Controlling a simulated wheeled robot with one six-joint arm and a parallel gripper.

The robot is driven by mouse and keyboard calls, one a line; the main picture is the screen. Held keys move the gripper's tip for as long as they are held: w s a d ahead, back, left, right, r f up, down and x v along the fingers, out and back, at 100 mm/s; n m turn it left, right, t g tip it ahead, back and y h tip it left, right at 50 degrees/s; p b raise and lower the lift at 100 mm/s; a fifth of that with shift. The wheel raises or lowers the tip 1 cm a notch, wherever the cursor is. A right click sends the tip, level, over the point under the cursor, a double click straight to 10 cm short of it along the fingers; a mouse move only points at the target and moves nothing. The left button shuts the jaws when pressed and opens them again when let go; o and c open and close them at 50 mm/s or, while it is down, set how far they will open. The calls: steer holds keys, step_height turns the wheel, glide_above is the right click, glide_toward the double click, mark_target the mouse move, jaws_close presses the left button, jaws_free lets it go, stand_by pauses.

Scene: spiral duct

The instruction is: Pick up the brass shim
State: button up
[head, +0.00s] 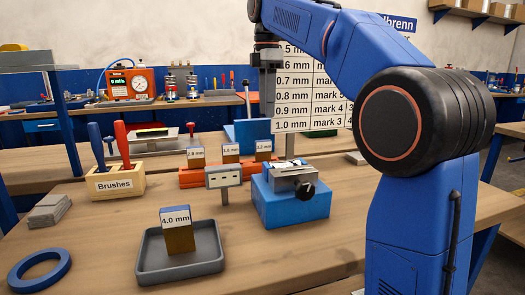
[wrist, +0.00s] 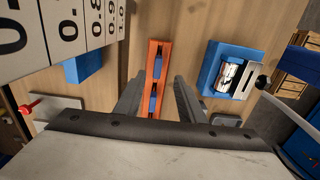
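A brass-coloured block with a blue top and a "4.0 mm" label (head: 179,238) stands upright in a grey tray (head: 150,268) at the front. Several similar labelled pieces (head: 231,153) stand in an orange rack (head: 190,178) further back; I cannot tell which piece is the brass shim. In the wrist view the orange rack (wrist: 158,48) shows two blue tops (wrist: 155,68) between my fingers. My gripper (wrist: 157,90) is open and empty, with its fingers apart above the rack. In the head view my gripper (head: 268,95) hangs behind the rack, partly against the chart.
A blue fixture with a metal clamp and black knob (head: 290,205) stands right of the rack. A small grey display (head: 223,177) stands in front. A "Brushes" box (head: 115,183), grey blocks (head: 48,211) and blue ring (head: 38,271) are left. A thickness chart (head: 310,95) rises behind.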

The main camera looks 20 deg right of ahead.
mark_target(263, 141)
step_height(263, 141, down, 8)
steer(key=shift+w+a+f, duration=0.1)
steer(key=shift+a+f, duration=0.05)
steer(key=shift+f, duration=0.75)
steer(key=shift+w+a+f, duration=0.1)
steer(key=shift+a+f, duration=0.1)
steer(key=shift+f, duration=0.65)
steer(key=shift+a+f, duration=0.15)
steer(key=shift+f, duration=0.75)
jaws_close()
